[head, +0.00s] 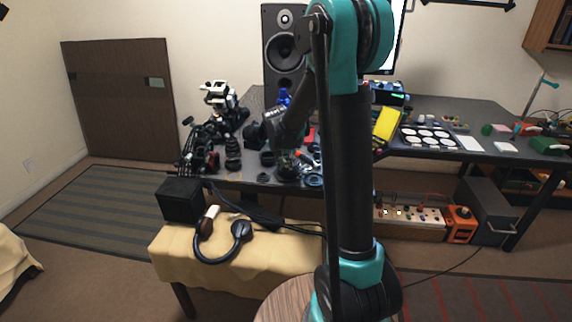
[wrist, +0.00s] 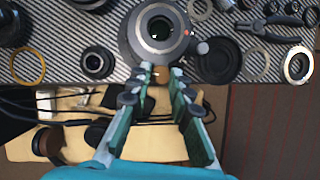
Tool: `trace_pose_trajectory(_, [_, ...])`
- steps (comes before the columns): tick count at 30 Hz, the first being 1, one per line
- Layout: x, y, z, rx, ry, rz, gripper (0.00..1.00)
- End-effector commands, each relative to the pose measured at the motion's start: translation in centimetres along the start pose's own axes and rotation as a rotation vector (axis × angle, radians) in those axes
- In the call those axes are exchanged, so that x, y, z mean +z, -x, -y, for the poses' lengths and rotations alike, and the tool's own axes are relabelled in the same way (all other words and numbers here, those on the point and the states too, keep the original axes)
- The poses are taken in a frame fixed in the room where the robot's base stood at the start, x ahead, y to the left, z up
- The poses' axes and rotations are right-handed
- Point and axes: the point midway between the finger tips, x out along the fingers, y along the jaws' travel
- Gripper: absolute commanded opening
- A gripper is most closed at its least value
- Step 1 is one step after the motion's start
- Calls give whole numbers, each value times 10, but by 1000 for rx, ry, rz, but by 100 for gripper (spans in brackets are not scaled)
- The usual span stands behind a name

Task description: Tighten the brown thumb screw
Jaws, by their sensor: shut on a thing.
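The brown thumb screw (wrist: 161,77) shows in the wrist view as a small brown piece at the near edge of a large round lens (wrist: 159,31). My gripper (wrist: 160,70) has its two fingertips on either side of the screw and is shut on it. The fingers hide part of the screw, so I cannot tell how far it is in. In the head view my gripper (head: 288,158) is at the front part of the dark bench, over the lens (head: 287,172). The screw cannot be made out there.
Lens rings and caps lie around the lens, with pliers (wrist: 270,31) at the right. A dark cap (wrist: 218,60) lies close by. A speaker (head: 283,60) stands behind.

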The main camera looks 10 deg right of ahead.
Motion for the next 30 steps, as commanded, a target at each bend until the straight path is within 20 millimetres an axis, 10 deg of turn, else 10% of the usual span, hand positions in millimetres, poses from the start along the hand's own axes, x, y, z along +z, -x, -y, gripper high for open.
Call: trace_pose_trajectory(30, [1,0,-5,-171,-412,0,0])
